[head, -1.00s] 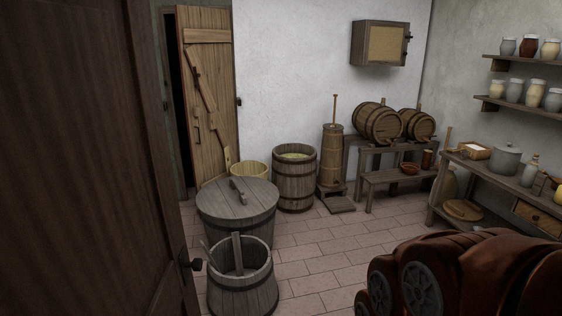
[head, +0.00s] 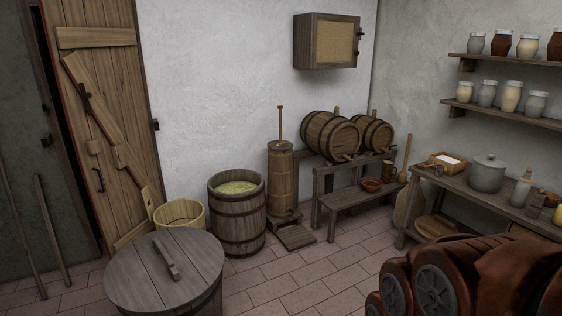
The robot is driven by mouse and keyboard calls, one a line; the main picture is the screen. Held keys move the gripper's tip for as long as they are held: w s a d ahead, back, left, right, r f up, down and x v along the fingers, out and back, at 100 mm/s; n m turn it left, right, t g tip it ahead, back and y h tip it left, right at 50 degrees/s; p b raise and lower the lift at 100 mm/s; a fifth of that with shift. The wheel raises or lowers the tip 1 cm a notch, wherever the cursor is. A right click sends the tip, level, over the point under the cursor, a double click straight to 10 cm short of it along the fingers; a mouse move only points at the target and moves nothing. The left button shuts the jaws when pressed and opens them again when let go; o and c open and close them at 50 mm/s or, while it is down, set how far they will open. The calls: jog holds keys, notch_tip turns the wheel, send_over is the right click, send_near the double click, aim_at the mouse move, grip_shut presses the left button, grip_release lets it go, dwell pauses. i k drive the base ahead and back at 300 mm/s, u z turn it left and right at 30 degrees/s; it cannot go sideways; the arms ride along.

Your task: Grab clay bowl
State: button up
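A small reddish-brown clay bowl (head: 371,184) sits on the low wooden bench (head: 343,199) below the two barrels, at the middle right of the head view. A dark mug (head: 388,170) stands to its right on the bench. My arm shows as large reddish-brown links at the lower right. My gripper's fingers cannot be made out, so the gripper is not in view.
A lidded tub (head: 160,275) stands at the lower left, with an open barrel (head: 237,214) and a churn (head: 281,180) behind it. A work table (head: 455,199) is at the right. Tiled floor (head: 310,270) is clear before the bench.

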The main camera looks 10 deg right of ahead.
aim_at(370, 184)
jog(key=z, duration=0.25)
jog(key=i, duration=1.95)
jog(key=z, duration=0.35)
jog(key=i, duration=3.1)
jog(key=z, duration=0.1)
